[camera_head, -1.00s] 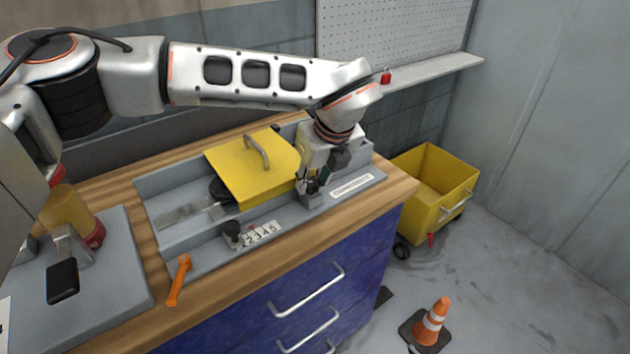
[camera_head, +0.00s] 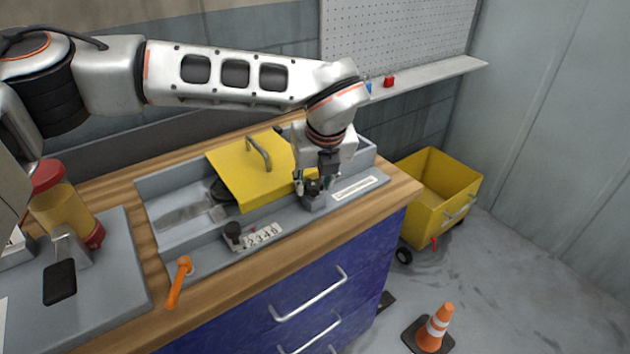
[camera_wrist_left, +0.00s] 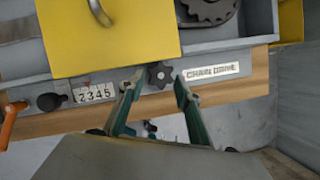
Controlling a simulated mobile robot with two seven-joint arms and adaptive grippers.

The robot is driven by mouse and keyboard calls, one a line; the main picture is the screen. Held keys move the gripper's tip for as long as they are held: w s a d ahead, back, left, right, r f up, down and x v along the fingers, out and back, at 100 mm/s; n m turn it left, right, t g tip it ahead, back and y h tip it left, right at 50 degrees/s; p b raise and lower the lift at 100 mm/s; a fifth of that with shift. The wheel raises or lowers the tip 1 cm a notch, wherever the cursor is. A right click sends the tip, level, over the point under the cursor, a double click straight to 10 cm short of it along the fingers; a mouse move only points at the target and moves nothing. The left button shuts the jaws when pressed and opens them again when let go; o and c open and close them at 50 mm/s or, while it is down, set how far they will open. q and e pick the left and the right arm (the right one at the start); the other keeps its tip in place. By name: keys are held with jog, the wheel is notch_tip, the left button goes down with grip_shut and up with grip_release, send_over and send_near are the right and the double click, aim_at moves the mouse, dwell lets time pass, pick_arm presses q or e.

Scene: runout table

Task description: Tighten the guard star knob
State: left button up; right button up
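The guard star knob (camera_wrist_left: 159,75) is dark and lobed, and sits on the front rail of the grey frame beside the "CHAIN DRIVE" label (camera_wrist_left: 211,72). In the head view the dark knob (camera_head: 314,187) shows on a small grey block, partly covered by my gripper. My left gripper (camera_head: 315,181) is right at it, pointing down. In the wrist view its two green fingers (camera_wrist_left: 159,79) are spread, with the knob between or just beyond their tips. I cannot tell whether they touch it. The yellow guard (camera_head: 243,172) lies over the trough behind. My right gripper is not in view.
An orange lever (camera_head: 179,281) and a black knob with a number plate (camera_head: 256,237) are on the frame's left front. A yellow cart (camera_head: 432,205) and cone (camera_head: 434,326) stand right.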

pick_arm(q)
jog(key=shift+o, duration=0.6)
jog(key=shift+r, duration=0.15)
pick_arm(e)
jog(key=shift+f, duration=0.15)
pick_arm(q)
jog(key=v, duration=1.1)
jog(key=shift+s+r, duration=0.25)
jog(key=shift+r, duration=0.1)
